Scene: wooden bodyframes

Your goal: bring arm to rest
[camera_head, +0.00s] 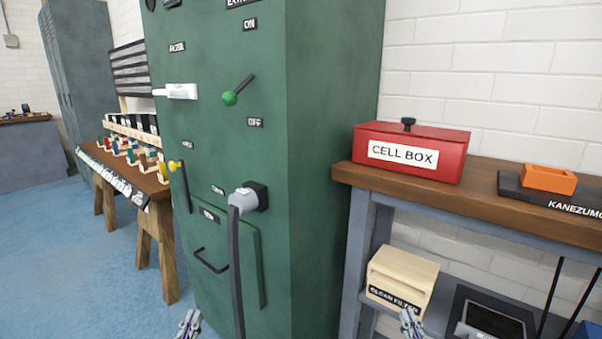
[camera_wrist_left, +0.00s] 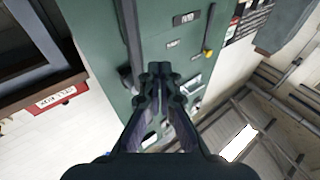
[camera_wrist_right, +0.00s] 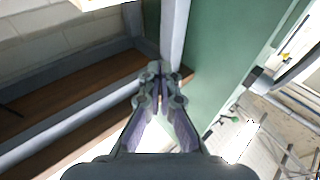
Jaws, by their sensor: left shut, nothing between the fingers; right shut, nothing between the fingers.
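My left gripper (camera_head: 188,322) shows at the bottom edge of the head view, in front of the green cabinet (camera_head: 330,140). In the left wrist view the left gripper (camera_wrist_left: 160,72) is shut and empty, pointing up along the cabinet front. My right gripper (camera_head: 410,320) shows at the bottom edge of the head view, in front of the grey-legged shelf bench (camera_head: 355,255). In the right wrist view the right gripper (camera_wrist_right: 160,72) is shut and empty. Most of both arms is out of the head view.
A red cell box (camera_head: 455,160) and an orange tray (camera_head: 548,178) are on the bench top. A clean filter box (camera_head: 402,278) is on the lower shelf. The cabinet has a green-knobbed lever (camera_head: 229,98) and a hose (camera_head: 236,270). Blue floor (camera_head: 90,270) is clear at left.

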